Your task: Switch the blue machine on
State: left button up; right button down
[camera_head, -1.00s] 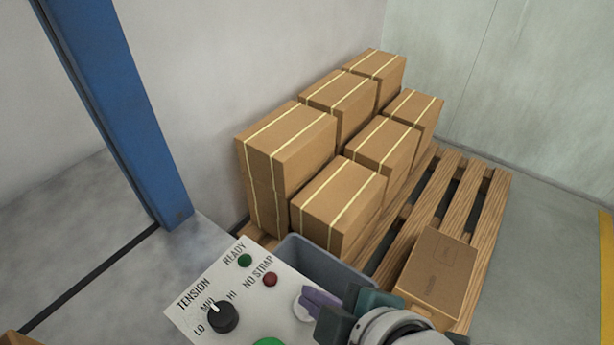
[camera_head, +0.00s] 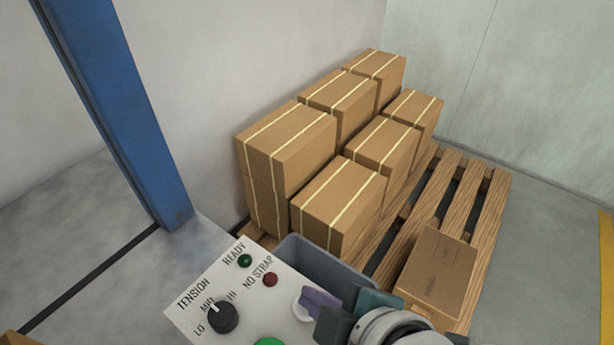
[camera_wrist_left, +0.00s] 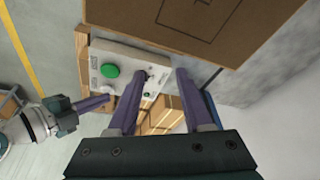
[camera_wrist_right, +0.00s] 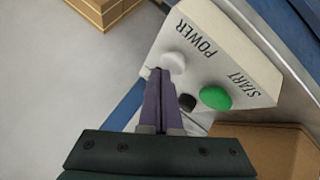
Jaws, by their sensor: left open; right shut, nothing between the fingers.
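The blue machine shows as a blue post (camera_head: 125,120) at the left of the head view. A white control panel (camera_head: 200,295) at the bottom bears a black tension knob (camera_head: 223,317), READY and NO STRAP lamps and a green button (camera_head: 269,342). In the right wrist view the green button is marked START (camera_wrist_right: 215,97), and a white round switch (camera_wrist_right: 174,62) sits by the word POWER. My right gripper (camera_wrist_right: 160,72) is shut and empty, its tips at the switch's edge; contact is unclear. My left gripper (camera_wrist_left: 161,73) is open and empty, with the panel beyond it.
A grey bin (camera_head: 325,265) stands behind the panel. Strapped cartons (camera_head: 340,205) are stacked on a wooden pallet (camera_head: 470,200), with a single box (camera_head: 437,275) at its front. A large carton (camera_wrist_left: 200,25) is at the top of the left wrist view.

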pick_arm(q)
jog(key=shift+f+b, duration=0.3)
pick_arm(e)
jog(key=shift+f, duration=0.45)
pick_arm(q)
jog(key=shift+r, duration=0.1)
jog(key=shift+r+p, duration=0.5)
jog(key=shift+p, duration=0.1)
pick_arm(e)
jog(key=shift+r, duration=0.45)
notch_tip(320, 180, up, 6)
jog(key=p, duration=0.6)
jog(key=shift+r+p, duration=0.1)
jog(key=shift+p, duration=0.2)
pick_arm(q)
notch_tip(320, 180, up, 6)
jog(key=shift+r, duration=0.15)
